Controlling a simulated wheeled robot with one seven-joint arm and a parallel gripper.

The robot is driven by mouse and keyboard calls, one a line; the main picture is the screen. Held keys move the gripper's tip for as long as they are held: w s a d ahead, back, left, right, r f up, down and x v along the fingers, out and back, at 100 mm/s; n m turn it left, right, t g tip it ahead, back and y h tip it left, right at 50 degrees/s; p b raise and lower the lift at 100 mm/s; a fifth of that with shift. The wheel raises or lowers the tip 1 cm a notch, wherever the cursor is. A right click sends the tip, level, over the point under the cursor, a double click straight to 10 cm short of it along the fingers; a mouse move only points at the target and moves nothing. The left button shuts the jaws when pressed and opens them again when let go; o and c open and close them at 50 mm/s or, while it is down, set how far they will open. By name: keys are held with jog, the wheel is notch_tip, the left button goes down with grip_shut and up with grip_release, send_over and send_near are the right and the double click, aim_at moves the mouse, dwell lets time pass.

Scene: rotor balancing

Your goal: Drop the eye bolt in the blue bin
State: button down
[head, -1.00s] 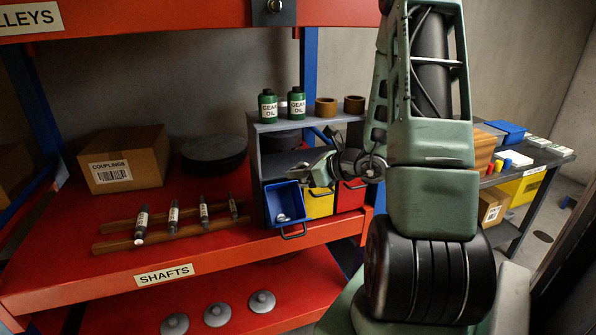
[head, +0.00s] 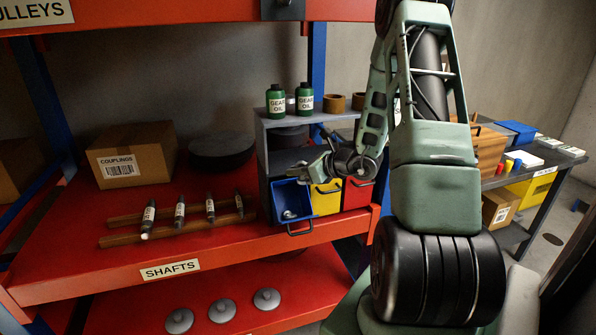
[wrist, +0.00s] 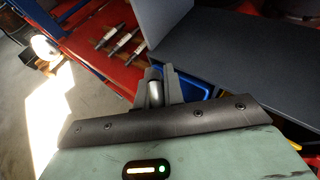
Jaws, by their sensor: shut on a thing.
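My gripper (head: 306,172) is above the back of the open blue bin (head: 291,197), in the front of the grey cabinet. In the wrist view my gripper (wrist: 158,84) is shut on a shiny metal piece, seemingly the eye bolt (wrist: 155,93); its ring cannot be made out. The blue bin shows partly below the fingers in the wrist view (wrist: 186,84). A small pale metal thing (head: 289,214) lies in the front of the blue bin. Too little shows to say what it is.
A yellow bin (head: 326,201) and a red bin (head: 357,194) sit right of the blue one. The grey cabinet top (head: 275,119) above carries gear oil bottles (head: 305,97). Shafts (head: 180,212) lie on wooden rails to the left.

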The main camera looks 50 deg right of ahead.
jog(key=c, duration=1.4)
grip_release()
jog(key=shift+c, duration=0.2)
jog(key=b+v, duration=0.3)
jog(key=v, duration=1.4)
jog(key=shift+s+r, duration=0.15)
jog(key=shift+s, duration=0.05)
